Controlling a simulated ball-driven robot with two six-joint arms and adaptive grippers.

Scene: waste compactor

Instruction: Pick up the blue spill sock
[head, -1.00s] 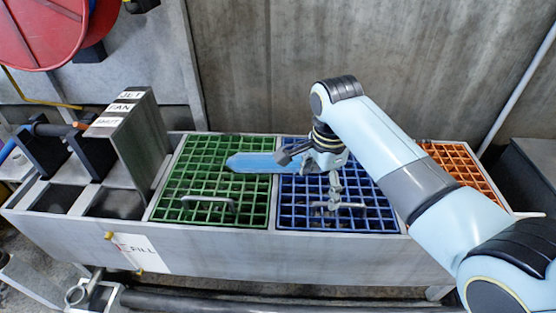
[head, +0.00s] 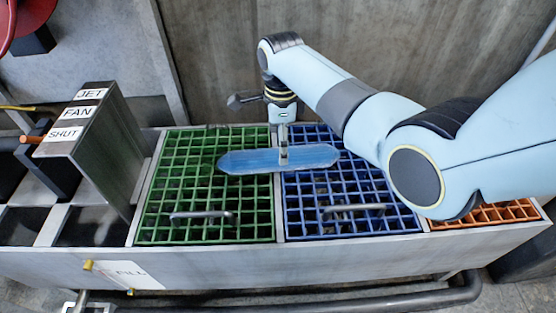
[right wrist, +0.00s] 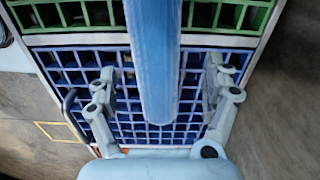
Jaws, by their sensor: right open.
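The blue spill sock (head: 245,161) is a long blue bar with tapered ends. It lies across the green grate (head: 160,206) and the blue grate (head: 400,214), over the divider between them. My right gripper (head: 283,153) points down at about the sock's middle in the head view. In the right wrist view the sock (right wrist: 154,60) runs between the two spread fingers of the right gripper (right wrist: 160,82), with a gap on each side. Whether the fingertips reach down beside it is unclear. My left gripper is out of view.
Metal handles stand on the green grate (head: 202,214) and the blue grate (head: 354,208). An orange grate (head: 490,214) is at the right, partly behind my right arm. A grey box labelled JET, FAN, SHUT (head: 95,120) rises at the left. A concrete wall (head: 200,60) stands behind.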

